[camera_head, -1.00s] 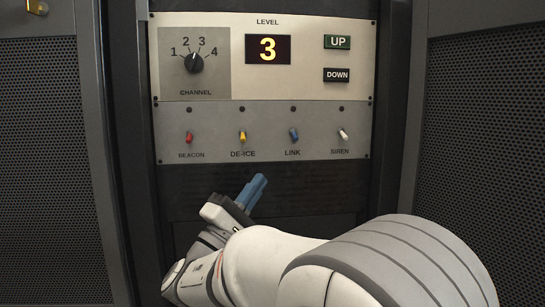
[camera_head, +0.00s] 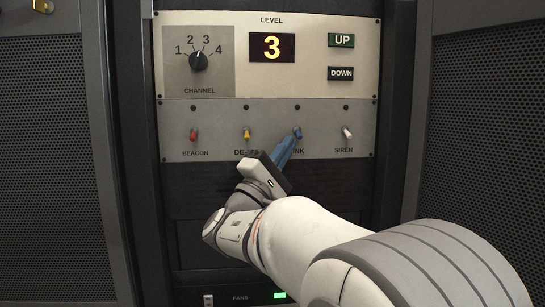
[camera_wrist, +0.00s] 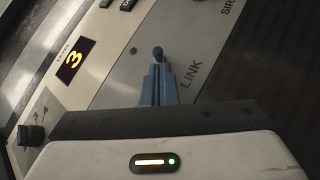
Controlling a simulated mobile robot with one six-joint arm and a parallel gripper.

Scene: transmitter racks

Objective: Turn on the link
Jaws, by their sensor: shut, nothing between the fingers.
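The LINK switch (camera_head: 297,131) is a small blue toggle on the lower grey panel, third from the left, with its printed label partly covered by my gripper in the head view. It also shows in the wrist view (camera_wrist: 157,52), right at my fingertips. My gripper (camera_head: 287,147) has blue fingers, shut together and empty, with the tips just below or against the toggle; I cannot tell if they touch. The wrist view also shows the closed fingers (camera_wrist: 158,77). The indicator above LINK (camera_head: 297,107) is dark.
The red BEACON toggle (camera_head: 194,134), yellow DE-ICE toggle (camera_head: 246,134) and white SIREN toggle (camera_head: 347,133) flank it. Above are the channel knob (camera_head: 198,60), level display (camera_head: 272,47) reading 3, UP button (camera_head: 341,40) and DOWN button (camera_head: 341,73).

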